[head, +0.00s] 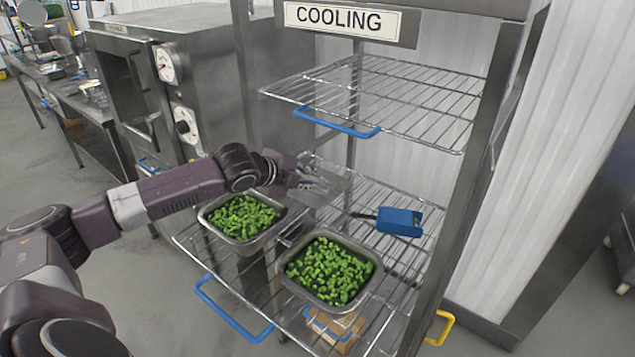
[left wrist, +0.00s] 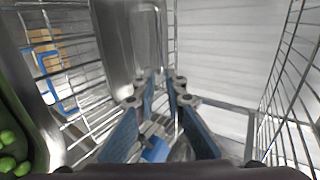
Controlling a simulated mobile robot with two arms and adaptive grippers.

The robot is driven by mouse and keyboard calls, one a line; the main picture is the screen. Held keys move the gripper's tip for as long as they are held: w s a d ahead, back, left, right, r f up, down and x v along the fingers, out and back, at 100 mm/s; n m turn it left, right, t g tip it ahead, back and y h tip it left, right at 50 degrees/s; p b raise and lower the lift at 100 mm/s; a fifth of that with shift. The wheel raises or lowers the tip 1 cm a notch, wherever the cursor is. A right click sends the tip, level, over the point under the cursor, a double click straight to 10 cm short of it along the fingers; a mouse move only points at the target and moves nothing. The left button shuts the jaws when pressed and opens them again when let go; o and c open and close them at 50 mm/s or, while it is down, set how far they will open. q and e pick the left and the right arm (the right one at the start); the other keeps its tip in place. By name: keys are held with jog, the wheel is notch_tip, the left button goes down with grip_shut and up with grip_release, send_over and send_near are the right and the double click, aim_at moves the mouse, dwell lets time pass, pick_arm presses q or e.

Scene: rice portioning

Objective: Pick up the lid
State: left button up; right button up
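A clear, greyish lid (head: 332,186) shows in the head view on the middle wire shelf, behind the two pans of green beans. My left gripper (head: 308,178) is at the lid's left side and overlaps it in the picture. In the left wrist view, the two blue-padded fingers of this gripper (left wrist: 162,85) point ahead with a narrow gap between their tips. Whether they touch or hold the lid is unclear. My right gripper is not in view.
A left pan (head: 209,222) and a right pan (head: 296,290), both with green beans, stand on the shelf's front part. A blue handheld device (head: 400,222) lies to the right. The upper wire shelf (head: 400,95) is empty. Rack posts (head: 490,130) stand close by.

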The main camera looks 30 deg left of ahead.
aim_at(322, 178)
pick_arm(q)
jog(key=shift+w+d+f, duration=0.1)
jog(key=shift+w+f, duration=0.25)
jog(key=shift+w, duration=0.3)
jog(key=p+x, duration=0.2)
jog(key=x, duration=0.2)
jog(key=shift+w+a+p, duration=0.25)
jog(key=shift+p, duration=0.05)
jog(key=shift+w+f, duration=0.4)
jog(key=shift+c, duration=0.3)
grip_shut()
jog(key=shift+r, duration=0.1)
